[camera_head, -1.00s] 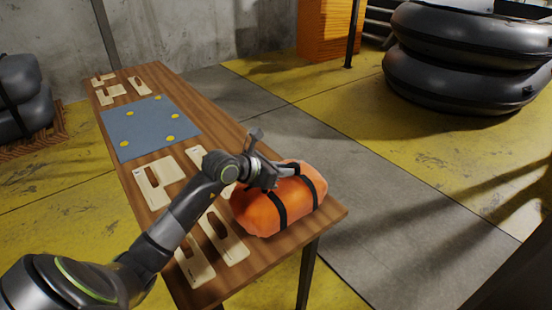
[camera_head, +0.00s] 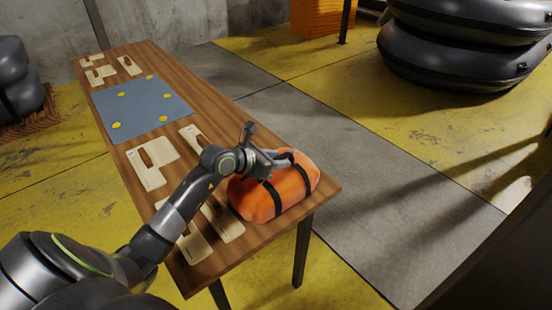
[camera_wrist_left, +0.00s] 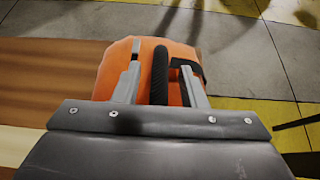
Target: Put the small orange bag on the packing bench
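The small orange bag (camera_head: 287,190) with black straps rests on the near right end of the wooden packing bench (camera_head: 212,80). My left gripper (camera_head: 270,152) is at the top of the bag, reaching in from the left. In the left wrist view, the bag (camera_wrist_left: 112,68) lies below the fingers, and a black carry handle (camera_wrist_left: 160,72) runs between them. The fingers of the left gripper (camera_wrist_left: 160,60) stand apart, with gaps on both sides of the handle. My right gripper is not in view.
Several pale boards, such as one (camera_head: 152,178), and a blue mat (camera_head: 140,108) with yellow dots lie on the bench. Stacked black inflatable boats (camera_head: 450,65) stand at the back right. Grey floor beside the bench is clear.

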